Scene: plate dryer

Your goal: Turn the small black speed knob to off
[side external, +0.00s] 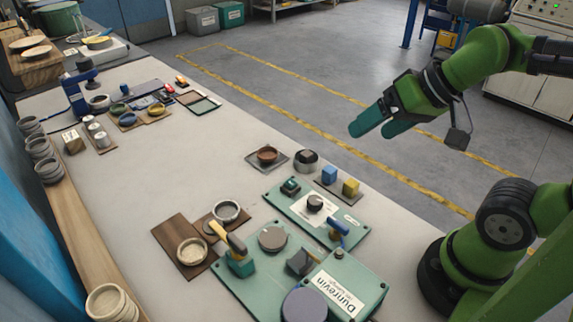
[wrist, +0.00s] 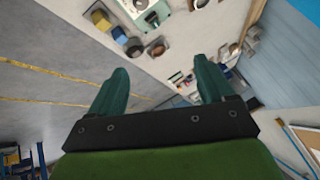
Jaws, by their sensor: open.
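A small black round knob (side external: 315,203) sits on a white dial plate on the upper green panel (side external: 278,209) in the side external view; I cannot read its setting. A smaller dark control (side external: 290,187) and a blue-handled lever (side external: 338,230) are on the same panel. In the wrist view, part of this panel (wrist: 175,6) shows at the top edge. My gripper (side external: 374,127) is raised beyond the bench's right edge, well apart from the knob. Its two teal fingers are spread and empty, also in the wrist view (wrist: 162,72).
A larger green unit (side external: 338,284) with a yellow-handled lever (side external: 221,233) stands in front. Blue (side external: 329,174) and yellow (side external: 350,187) blocks, a dark round object (side external: 306,158) and a brown bowl (side external: 267,154) lie near the panel. The middle of the bench (side external: 190,165) is clear.

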